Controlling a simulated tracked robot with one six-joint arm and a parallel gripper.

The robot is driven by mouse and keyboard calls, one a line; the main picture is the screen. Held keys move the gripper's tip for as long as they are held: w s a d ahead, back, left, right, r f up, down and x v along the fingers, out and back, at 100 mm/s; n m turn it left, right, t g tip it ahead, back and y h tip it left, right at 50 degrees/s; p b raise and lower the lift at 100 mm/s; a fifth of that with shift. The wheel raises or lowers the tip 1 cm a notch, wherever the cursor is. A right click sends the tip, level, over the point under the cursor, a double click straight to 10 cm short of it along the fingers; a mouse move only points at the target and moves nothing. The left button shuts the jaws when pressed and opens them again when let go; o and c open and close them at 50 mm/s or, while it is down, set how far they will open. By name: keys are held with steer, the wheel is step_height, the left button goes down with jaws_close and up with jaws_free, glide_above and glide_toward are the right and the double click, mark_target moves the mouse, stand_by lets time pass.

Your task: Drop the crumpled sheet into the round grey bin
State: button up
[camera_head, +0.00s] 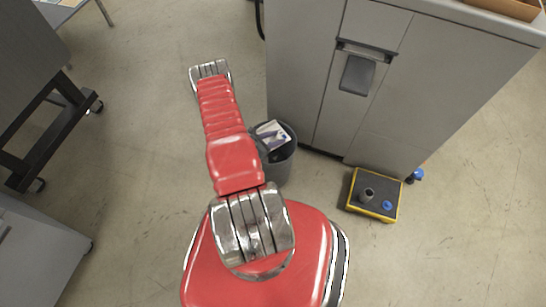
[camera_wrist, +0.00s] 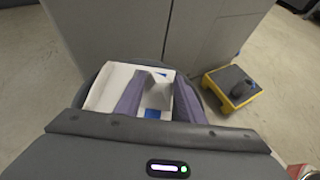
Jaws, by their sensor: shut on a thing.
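The crumpled sheet (camera_wrist: 108,88) is white with blue patches. In the wrist view it sits between and around the purple fingers of my gripper (camera_wrist: 158,80), which is shut on it. The head view shows the sheet (camera_head: 272,130) and my gripper (camera_head: 272,138), small and partly covered by my red arm, over the mouth of the round grey bin (camera_head: 280,172). In the wrist view, parts of the bin's dark rim (camera_wrist: 93,74) show behind the sheet. The sheet covers most of the opening, so its exact height over the rim is hard to tell.
A grey cabinet (camera_head: 300,75) stands right behind the bin. A yellow-edged box (camera_head: 375,196) with a dark top lies on the floor to the right. A dark wheeled stand (camera_head: 40,130) is at left. The floor left of the bin is open.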

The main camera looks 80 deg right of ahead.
steer(key=o, duration=1.1)
steer(key=v, duration=1.3)
steer(key=shift+a+r, duration=0.15)
steer(key=shift+a, duration=0.2)
steer(key=shift+w, duration=0.15)
